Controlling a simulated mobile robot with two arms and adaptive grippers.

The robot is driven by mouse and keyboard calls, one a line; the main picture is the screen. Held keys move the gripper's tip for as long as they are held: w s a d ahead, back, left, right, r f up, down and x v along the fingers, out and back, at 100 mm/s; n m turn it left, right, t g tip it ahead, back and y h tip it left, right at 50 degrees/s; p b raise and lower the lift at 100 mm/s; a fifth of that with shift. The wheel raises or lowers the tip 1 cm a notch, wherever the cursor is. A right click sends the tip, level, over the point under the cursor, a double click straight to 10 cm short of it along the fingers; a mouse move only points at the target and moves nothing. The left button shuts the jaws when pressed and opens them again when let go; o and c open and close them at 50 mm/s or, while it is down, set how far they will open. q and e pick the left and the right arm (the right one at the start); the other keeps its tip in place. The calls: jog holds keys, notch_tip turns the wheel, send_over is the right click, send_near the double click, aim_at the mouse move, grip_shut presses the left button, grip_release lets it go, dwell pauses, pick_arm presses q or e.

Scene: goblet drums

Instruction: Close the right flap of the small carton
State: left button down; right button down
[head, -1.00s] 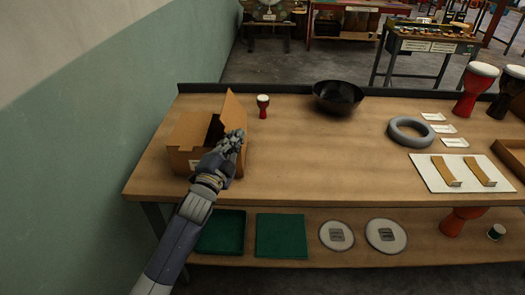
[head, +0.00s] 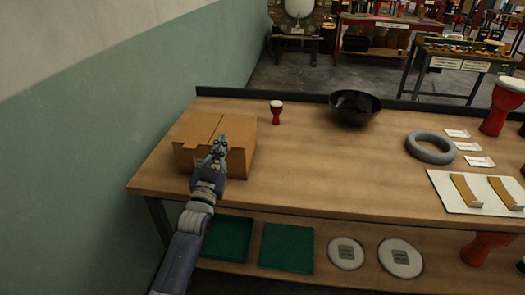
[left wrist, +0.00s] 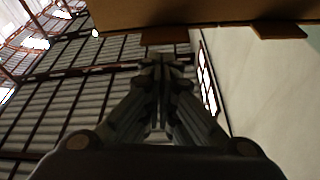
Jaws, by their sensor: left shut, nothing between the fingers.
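The small carton (head: 186,157) stands at the left end of the workbench. Its left flap (head: 196,127) and its right flap (head: 238,130) both lie about flat across the top, with a thin seam between them. My left gripper (head: 219,145) is shut and empty at the front of the carton, by the front edge of the right flap. It hides part of the carton's front, and I cannot tell if it touches. In the left wrist view the shut fingers (left wrist: 160,65) point toward a brown cardboard part of the carton (left wrist: 190,14). My right gripper is not in view.
A small red goblet drum (head: 276,114) stands right of the carton. A black bowl (head: 354,108), a grey ring (head: 430,147) and a white board (head: 465,193) are farther right. The bench middle (head: 330,165) is clear. A green wall is close on the left.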

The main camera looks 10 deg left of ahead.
pick_arm(q)
jog(key=shift+a+f+n+y, duration=0.15)
jog(key=shift+f+n+y, duration=0.2)
jog(key=shift+n, duration=0.45)
jog(key=shift+a+f+n+y, duration=0.1)
jog(key=shift+f+n+y, duration=0.2)
jog(key=shift+n, duration=0.5)
